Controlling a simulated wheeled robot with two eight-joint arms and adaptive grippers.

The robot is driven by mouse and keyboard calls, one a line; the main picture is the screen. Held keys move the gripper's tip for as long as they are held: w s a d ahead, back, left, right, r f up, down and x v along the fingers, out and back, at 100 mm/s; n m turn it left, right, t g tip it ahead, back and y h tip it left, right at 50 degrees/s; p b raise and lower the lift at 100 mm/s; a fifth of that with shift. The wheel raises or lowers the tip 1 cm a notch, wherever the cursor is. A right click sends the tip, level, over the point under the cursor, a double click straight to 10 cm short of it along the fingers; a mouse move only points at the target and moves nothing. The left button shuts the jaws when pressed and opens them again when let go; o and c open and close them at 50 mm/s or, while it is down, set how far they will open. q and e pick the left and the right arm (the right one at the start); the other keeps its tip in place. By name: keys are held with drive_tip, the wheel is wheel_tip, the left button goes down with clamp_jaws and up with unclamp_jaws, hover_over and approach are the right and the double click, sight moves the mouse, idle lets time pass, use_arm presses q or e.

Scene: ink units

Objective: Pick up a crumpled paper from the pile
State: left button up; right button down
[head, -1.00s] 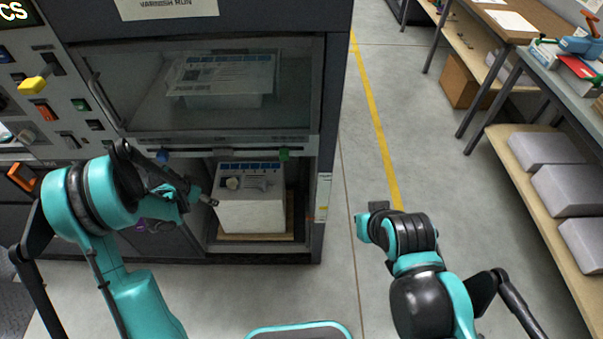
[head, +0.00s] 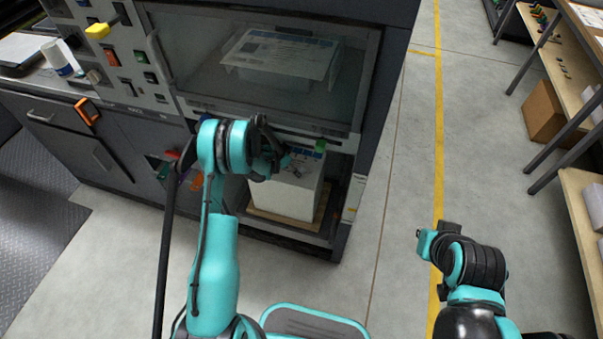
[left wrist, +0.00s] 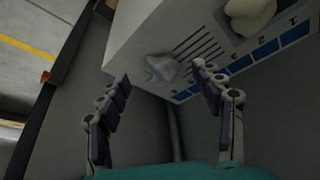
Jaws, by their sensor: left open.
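A white crumpled paper (left wrist: 163,68) lies on the printed top of a pale stack (left wrist: 150,25) in the left wrist view. A larger cream crumpled piece (left wrist: 250,17) sits farther along the same top. In the head view the stack (head: 288,198) stands in the cabinet's lower opening; my left gripper (head: 275,152) covers much of its top, so the crumpled pieces are hard to make out. In the left wrist view my left gripper (left wrist: 162,90) is open and empty. The smaller paper shows between its spread fingers, beyond the tips.
The dark cabinet has a glass window (head: 270,65) above the opening and a side wall (head: 375,130) close on the right. The stack rests on a wooden board (head: 275,216). A control panel (head: 110,50) is at left. Open floor (head: 400,180) lies right of the cabinet.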

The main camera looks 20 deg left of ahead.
sight(300, 170)
use_arm(q)
drive_tip(key=shift+w+d, duration=0.3)
drive_tip(key=shift+w, duration=0.05)
drive_tip(key=b+x, duration=0.1)
drive_tip(key=x, duration=0.2)
drive_tip(key=b+x, duration=0.1)
drive_tip(key=x, duration=0.1)
drive_tip(key=shift+w+d+b, duration=0.3)
drive_tip(key=shift+w, duration=0.15)
drive_tip(key=c, duration=0.8)
